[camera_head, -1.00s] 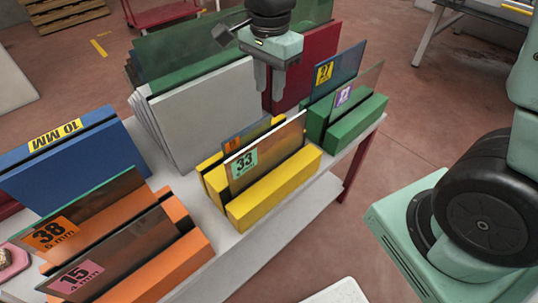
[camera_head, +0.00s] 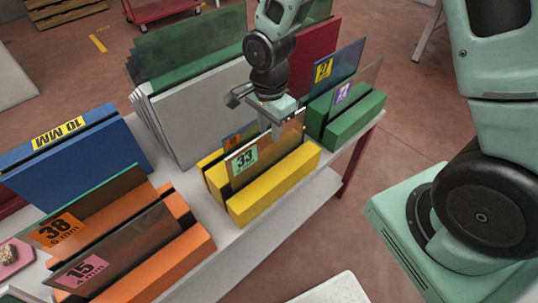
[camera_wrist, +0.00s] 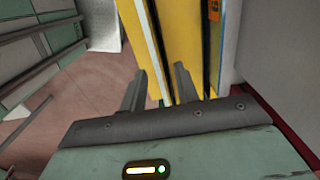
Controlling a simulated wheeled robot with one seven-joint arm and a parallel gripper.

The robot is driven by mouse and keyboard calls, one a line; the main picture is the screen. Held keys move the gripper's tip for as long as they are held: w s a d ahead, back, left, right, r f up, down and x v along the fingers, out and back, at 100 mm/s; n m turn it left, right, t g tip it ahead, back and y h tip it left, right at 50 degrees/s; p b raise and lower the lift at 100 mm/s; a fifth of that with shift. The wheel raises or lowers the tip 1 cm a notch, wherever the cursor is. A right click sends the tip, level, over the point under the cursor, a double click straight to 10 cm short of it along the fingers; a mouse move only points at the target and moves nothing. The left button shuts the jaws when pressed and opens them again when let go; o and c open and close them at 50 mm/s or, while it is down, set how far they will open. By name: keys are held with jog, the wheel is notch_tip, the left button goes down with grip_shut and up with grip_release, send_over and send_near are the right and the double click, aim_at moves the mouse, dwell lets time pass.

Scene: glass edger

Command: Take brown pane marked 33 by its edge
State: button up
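The brown pane marked 33 (camera_head: 268,150) stands upright in the yellow rack (camera_head: 272,184), with a green label at its lower left. My gripper (camera_head: 285,128) is at the pane's top edge, toward its right end, pointing down. In the wrist view, my gripper (camera_wrist: 160,75) has its two fingers apart, and the pale pane edge (camera_wrist: 153,50) runs between them. I see a gap by each finger, so the gripper looks open. Contact with the glass cannot be told.
Another pane with an orange label (camera_head: 233,140) stands close behind in the yellow rack. White panes (camera_head: 200,115) lean behind it. The green rack (camera_head: 352,122) is to the right. The orange rack (camera_head: 185,250) and blue rack (camera_head: 75,160) are to the left.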

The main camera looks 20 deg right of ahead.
aim_at(269, 140)
notch_tip(269, 140, down, 4)
jog(key=shift+f+p, duration=0.1)
jog(key=shift+p, duration=0.2)
grip_shut()
